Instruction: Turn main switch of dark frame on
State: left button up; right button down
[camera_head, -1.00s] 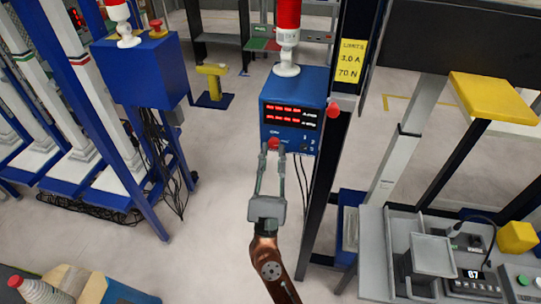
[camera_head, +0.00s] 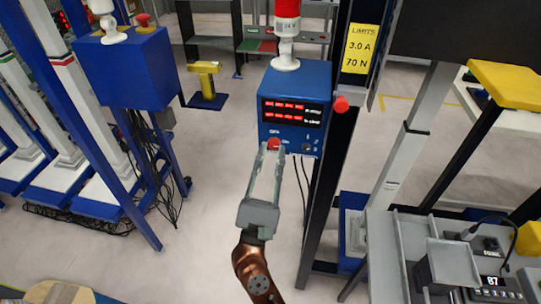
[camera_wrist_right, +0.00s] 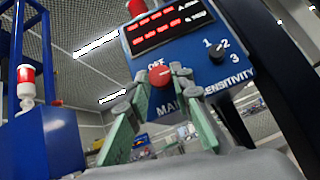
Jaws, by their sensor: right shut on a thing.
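A blue control box (camera_head: 294,83) with red digit displays is mounted on the dark frame (camera_head: 328,165). Its red main switch knob (camera_head: 274,143) is at the lower left of the front, and also shows in the right wrist view (camera_wrist_right: 162,75) between the words OFF and MAIN. My right gripper (camera_head: 271,152) reaches up from below and is shut on the knob, one finger on each side; its fingers (camera_wrist_right: 160,80) partly cover the label. My left gripper is not in view.
A small black sensitivity knob (camera_wrist_right: 216,53) sits right of the switch. A red-and-white beacon (camera_head: 286,30) stands on the box. A red button (camera_head: 341,104) is on the post, below a yellow limits sign (camera_head: 361,48).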

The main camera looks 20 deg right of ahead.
dwell(0.3)
jog(key=c, duration=1.7)
grip_release()
jog(key=shift+f, duration=0.1)
jog(key=v, duration=1.2)
